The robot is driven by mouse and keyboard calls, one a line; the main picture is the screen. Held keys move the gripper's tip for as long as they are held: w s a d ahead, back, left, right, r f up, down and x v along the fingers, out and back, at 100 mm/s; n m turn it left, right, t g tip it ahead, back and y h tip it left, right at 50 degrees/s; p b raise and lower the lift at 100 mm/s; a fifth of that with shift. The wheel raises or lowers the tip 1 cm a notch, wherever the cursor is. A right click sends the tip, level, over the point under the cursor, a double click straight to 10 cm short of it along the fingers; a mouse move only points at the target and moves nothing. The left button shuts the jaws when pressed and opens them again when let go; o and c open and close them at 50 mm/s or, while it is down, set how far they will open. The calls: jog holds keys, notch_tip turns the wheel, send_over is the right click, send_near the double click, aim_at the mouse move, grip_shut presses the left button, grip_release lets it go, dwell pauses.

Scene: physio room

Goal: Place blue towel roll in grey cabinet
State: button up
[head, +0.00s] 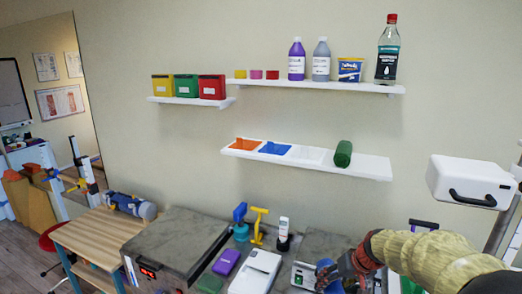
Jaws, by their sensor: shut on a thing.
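My gripper (340,277) is low at the right of the head view, at the end of my arm, over the counter. It is shut on a blue rounded thing, which I take as the blue towel roll (325,268); only a small part of it shows. The fingers are partly hidden by the wrist and the picture's lower edge. I cannot make out a clear grey cabinet. A grey-topped unit (178,236) with a small red display stands left of my gripper, its top closed.
A white device (256,271), a purple box (227,262) and blue and yellow upright tools (258,226) crowd the counter. A shelf (371,168) with trays and a green roll (343,153) is above. A white box (470,182) stands at right. A wooden table (98,234) is at left.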

jog(key=s+a+f+b, duration=0.1)
jog(key=a+f+b, duration=0.1)
jog(key=f, duration=0.6)
jog(key=s+a+f+n+b, duration=0.1)
jog(key=a+f+b, duration=0.1)
jog(key=f, duration=0.6)
jog(key=shift+s+f+b, duration=0.2)
jog(key=shift+f+b, duration=0.05)
jog(key=shift+b, duration=0.15)
